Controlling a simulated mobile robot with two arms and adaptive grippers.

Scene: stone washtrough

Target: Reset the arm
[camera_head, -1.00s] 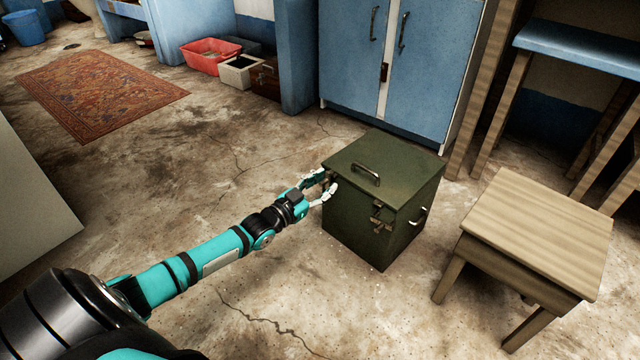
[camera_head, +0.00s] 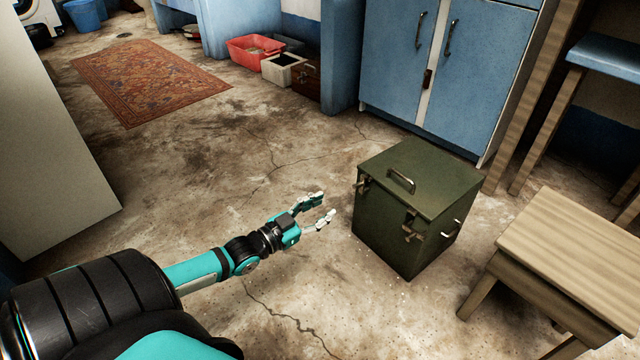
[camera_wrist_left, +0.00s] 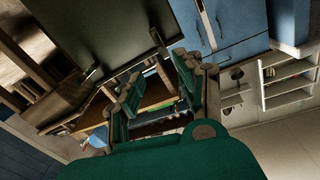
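My left gripper (camera_head: 327,208) is open and empty in the head view, with its two fingers spread apart. It is left of the dark green metal box (camera_head: 404,222), with a gap of bare floor between them. The box stands upright on the floor with its lid closed, a handle on top and latches on its sides. In the left wrist view, the gripper fingers (camera_wrist_left: 160,92) are apart with nothing between them, and the dark box (camera_wrist_left: 95,45) shows at the upper left. My right gripper does not show in either view.
A wooden stool (camera_head: 565,250) stands right of the box. Blue cabinets (camera_head: 440,75) stand behind it. A red basin (camera_head: 254,50) and a patterned rug (camera_head: 150,78) lie farther back. A pale panel (camera_head: 50,150) rises at the left. The cracked floor between is clear.

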